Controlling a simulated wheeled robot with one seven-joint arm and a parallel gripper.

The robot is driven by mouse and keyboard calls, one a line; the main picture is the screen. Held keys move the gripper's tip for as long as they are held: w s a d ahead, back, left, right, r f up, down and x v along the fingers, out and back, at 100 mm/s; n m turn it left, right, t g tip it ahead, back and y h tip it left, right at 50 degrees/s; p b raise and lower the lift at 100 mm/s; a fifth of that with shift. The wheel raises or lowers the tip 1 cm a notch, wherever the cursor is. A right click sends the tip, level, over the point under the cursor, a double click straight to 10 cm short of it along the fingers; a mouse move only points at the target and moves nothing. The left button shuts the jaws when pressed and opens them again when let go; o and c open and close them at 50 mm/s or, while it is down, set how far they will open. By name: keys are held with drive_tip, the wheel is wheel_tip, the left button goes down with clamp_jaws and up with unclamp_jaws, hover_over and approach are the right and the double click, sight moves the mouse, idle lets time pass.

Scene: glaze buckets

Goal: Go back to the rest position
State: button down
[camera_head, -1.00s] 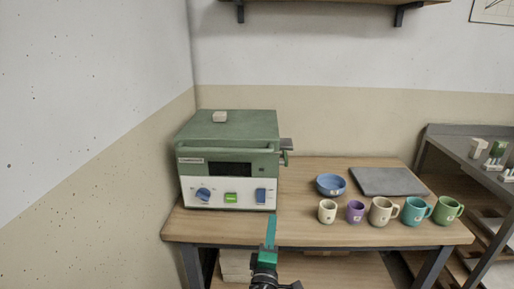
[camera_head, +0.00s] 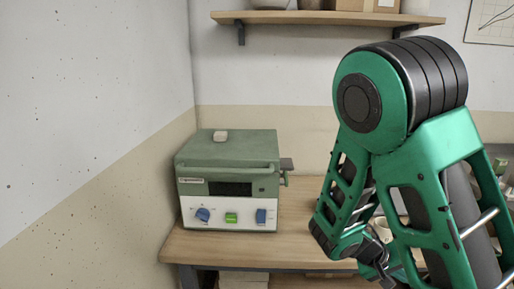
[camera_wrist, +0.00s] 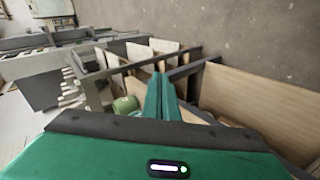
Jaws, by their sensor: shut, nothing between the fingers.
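My gripper (camera_wrist: 161,75) shows in the wrist view as two green fingers pressed together, with nothing between them. It is not clearly seen in the head view. My green and black arm stands raised and folded across the right of the head view. It hides most of the mugs, the bowl and the grey slab there. A green rounded thing, likely a mug (camera_wrist: 126,104), shows just left of the fingers in the wrist view. A cream mug (camera_head: 382,230) shows in part behind my arm.
A wall shelf (camera_head: 300,17) hangs above. Grey shelving (camera_wrist: 40,75) shows at left in the wrist view.

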drive_tip(key=s+r+m+y, duration=0.2)
drive_tip(key=s+r+y, duration=0.3)
drive_tip(key=s, duration=0.5)
drive_tip(key=s+r+m+y, duration=0.2)
drive_tip(key=s+r+y, duration=0.3)
drive_tip(key=s, duration=0.5)
wheel_tip(320, 180, up, 2)
drive_tip(key=shift+r, duration=0.2)
drive_tip(key=shift+w+f+g, duration=0.25)
drive_tip(key=shift+w+g, duration=0.05)
drive_tip(key=shift+w, duration=0.35)
